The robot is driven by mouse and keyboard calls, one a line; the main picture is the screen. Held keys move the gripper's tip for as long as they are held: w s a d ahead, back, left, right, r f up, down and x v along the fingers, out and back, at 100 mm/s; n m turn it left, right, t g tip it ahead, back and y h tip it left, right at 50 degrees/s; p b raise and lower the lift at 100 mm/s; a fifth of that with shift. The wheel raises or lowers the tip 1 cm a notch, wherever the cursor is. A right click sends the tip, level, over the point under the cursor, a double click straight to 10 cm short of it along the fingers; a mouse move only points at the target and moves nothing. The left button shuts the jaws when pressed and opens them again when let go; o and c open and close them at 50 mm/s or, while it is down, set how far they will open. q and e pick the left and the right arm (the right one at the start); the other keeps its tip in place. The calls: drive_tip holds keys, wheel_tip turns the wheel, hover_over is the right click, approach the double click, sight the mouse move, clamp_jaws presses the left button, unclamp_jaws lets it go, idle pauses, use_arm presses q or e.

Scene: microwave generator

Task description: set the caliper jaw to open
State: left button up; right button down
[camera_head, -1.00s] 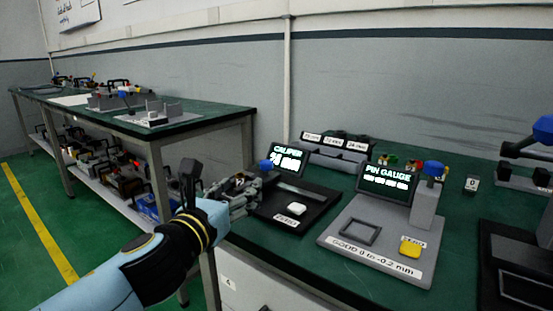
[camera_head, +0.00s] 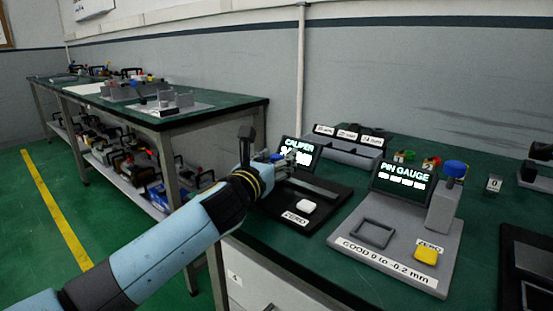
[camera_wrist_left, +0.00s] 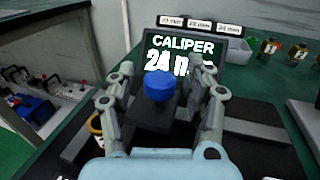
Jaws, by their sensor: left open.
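The caliper station shows a dark screen (camera_head: 299,151) reading CALIPER, a dark base (camera_head: 330,201) with a grey rail, and a white ZERO button (camera_head: 306,206). In the left wrist view the caliper screen (camera_wrist_left: 190,60) reads 24 with the rest partly hidden. A blue knob (camera_wrist_left: 160,86) on a dark block (camera_wrist_left: 152,114) is between the fingers of my left gripper (camera_wrist_left: 165,74). The fingers are open on both sides of the knob, with visible gaps. In the head view my left gripper (camera_head: 284,160) is at the caliper's left end and hides most of the knob.
A pin gauge station (camera_head: 403,178) with a yellow ZERO button (camera_head: 426,256) stands to the right. A labelled block rack (camera_head: 347,147) is behind the caliper. A second bench (camera_head: 215,115) with fixtures is at the left, with floor between.

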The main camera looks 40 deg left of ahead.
use_arm(q)
drive_tip(key=shift+c, duration=0.4)
use_arm(e)
drive_tip(key=shift+s, duration=0.15)
use_arm(q)
drive_tip(key=shift+c, duration=1.1)
clamp_jaws()
use_arm(e)
drive_tip(key=shift+s, duration=0.2)
use_arm(q)
drive_tip(key=d+p, duration=0.1)
drive_tip(key=d, duration=0.3)
drive_tip(key=shift+s, duration=0.15)
drive_tip(key=shift+a+f, duration=0.15)
use_arm(e)
drive_tip(key=shift+w+a+r, duration=0.2)
drive_tip(key=shift+r, duration=0.4)
